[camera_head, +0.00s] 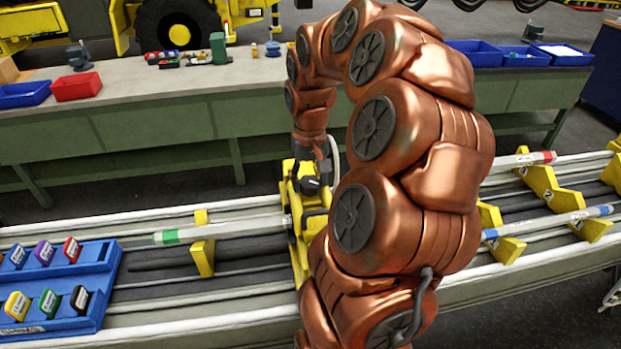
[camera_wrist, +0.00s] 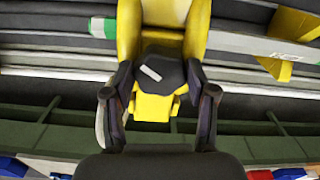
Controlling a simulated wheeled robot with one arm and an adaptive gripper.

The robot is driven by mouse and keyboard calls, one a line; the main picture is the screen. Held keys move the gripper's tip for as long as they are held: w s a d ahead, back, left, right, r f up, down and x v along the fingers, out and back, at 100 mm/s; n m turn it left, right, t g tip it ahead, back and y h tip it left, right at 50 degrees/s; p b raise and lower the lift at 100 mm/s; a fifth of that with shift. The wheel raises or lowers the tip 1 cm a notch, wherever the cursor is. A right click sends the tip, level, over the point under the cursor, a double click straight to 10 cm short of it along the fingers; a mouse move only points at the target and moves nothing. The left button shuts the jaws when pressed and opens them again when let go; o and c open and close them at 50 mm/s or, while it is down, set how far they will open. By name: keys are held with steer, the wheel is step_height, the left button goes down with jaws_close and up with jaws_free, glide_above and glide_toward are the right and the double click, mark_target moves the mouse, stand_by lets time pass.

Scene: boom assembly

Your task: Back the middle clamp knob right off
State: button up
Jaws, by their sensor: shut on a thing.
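The black clamp knob (camera_wrist: 162,72) sits on the yellow clamp (camera_wrist: 152,20) in the middle of the wrist view, with a pale mark on its top. My gripper (camera_wrist: 160,80) has one finger on each side of the knob and is shut on it. In the head view my gripper (camera_head: 312,172) reaches down onto the yellow clamp (camera_head: 296,245) over the rail bench. The knob (camera_head: 313,185) shows only partly there, below the fingers. My arm hides the clamp's right side and part of the rails.
A tube with a green band (camera_head: 168,237) rests on a yellow support (camera_head: 203,250) left of the clamp. A blue tray (camera_head: 95,310) of coloured pieces stands at the left. More yellow supports (camera_head: 545,185) stand on the right. A green workbench (camera_head: 190,120) runs behind.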

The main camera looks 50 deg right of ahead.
steer(key=c, duration=0.4)
steer(key=shift+o, duration=0.2)
steer(key=shift+f+n+b, duration=0.1)
steer(key=shift+n+b, duration=0.2)
steer(key=shift+b, duration=0.1)
